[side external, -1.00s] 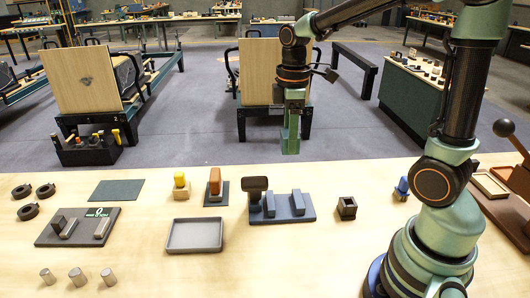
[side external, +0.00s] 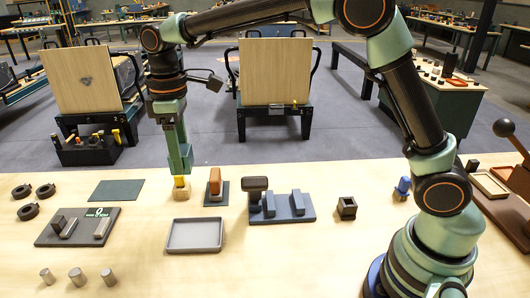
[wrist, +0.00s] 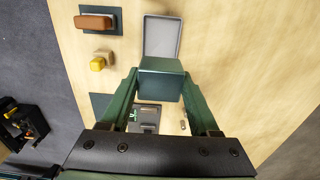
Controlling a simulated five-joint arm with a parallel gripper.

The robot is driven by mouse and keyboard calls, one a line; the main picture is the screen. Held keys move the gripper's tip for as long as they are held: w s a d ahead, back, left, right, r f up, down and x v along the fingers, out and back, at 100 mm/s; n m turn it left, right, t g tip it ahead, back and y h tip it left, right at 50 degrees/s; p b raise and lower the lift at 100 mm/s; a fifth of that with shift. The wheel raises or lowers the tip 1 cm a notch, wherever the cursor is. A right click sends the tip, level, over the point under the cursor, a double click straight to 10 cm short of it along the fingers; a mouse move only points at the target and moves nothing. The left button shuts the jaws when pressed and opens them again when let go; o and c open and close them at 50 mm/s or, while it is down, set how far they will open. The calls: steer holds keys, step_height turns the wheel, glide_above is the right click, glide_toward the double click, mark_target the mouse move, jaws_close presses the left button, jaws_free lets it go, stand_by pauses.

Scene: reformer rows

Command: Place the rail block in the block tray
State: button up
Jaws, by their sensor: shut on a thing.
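My gripper (side external: 180,165) is shut on a dark teal block, which I take to be the rail block (wrist: 160,85). The block shows between the two green fingers in the wrist view (wrist: 158,80). In the side view it is hard to tell from the green fingers. The block tray (side external: 170,250) is a shallow grey tray, empty, on the table's front middle-left. In the wrist view the tray (wrist: 146,38) lies just beyond the held block, which overlaps its near end. In the side view my gripper is above the table, behind the tray.
A yellow knob on a wooden base (side external: 180,195) and an orange-brown block (side external: 215,182) stand behind the tray. A dark board (side external: 75,238) and green mat (side external: 118,190) are left. Several metal cylinders (side external: 77,278) stand front left.

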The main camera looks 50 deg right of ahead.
mark_target(196, 236)
step_height(196, 236, down, 20)
steer(key=shift+a, duration=0.15)
stand_by(0.4)
steer(key=shift+f, duration=0.1)
steer(key=o, duration=1.1)
steer(key=shift+o, duration=0.2)
step_height(196, 236, up, 12)
steer(key=s+d+r+m+t, duration=0.2)
steer(key=s+d+r+m, duration=0.3)
steer(key=d+r, duration=0.45)
steer(key=s+d+r+m+t, duration=0.1)
steer(key=s+d+m, duration=0.1)
steer(key=s, duration=0.4)
steer(key=s+d+r+m+t, duration=0.1)
steer(key=s+d+m+t, duration=0.1)
steer(key=s+d, duration=0.3)
steer(key=shift+s+d+t, duration=0.25)
steer(key=shift+s+t, duration=0.05)
steer(key=shift+s, duration=0.05)
